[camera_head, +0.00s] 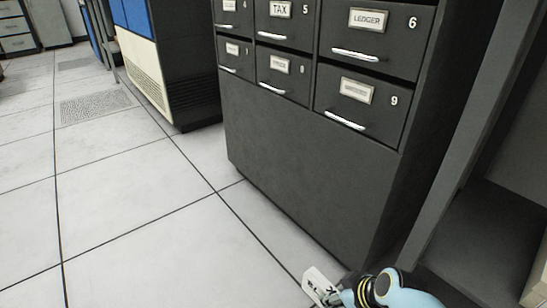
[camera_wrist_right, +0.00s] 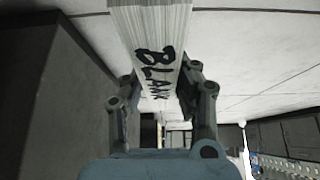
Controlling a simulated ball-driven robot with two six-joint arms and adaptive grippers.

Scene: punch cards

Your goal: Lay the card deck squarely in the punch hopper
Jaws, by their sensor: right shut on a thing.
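The card deck (camera_wrist_right: 152,45) is a thick white stack of cards with the word BLANK written in black across its edges. My right gripper (camera_wrist_right: 157,95) is shut on it, with one finger on each side, and the far end of the deck runs out of the top of the right wrist view. In the head view, the right gripper (camera_head: 335,292) is at the bottom edge, and a small white end of the deck (camera_head: 317,282) shows there above the floor. My left gripper is not in view. I see no punch hopper in either view.
A dark cabinet (camera_head: 295,145) with labelled drawers, including LEDGER and TAX, stands just beyond the right gripper. A dark grey frame (camera_head: 440,210) is at the right. A blue and cream machine (camera_head: 150,70) stands farther back. The tiled floor (camera_head: 130,215) at left is clear.

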